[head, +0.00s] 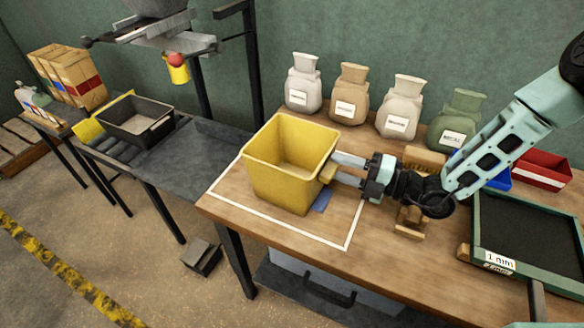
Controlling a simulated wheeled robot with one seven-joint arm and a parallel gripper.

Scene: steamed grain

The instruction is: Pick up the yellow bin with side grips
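The yellow bin (285,170) is open at the top and looks empty. It is at the left part of the wooden table, over a white outlined area (347,236). I cannot tell whether its base touches the table. My gripper (338,168) is at the bin's right side, reaching in from the right. Its two fingers are apart, at the yellow side grip (328,173). Whether they press on the grip is not clear. The far-side grip is hidden.
Several labelled sacks (350,95) stand along the wall behind. A dark sieve tray (528,240) and a red bin (541,170) are at right. A dark conveyor or bench (190,160) with a black tray (137,120) adjoins at left.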

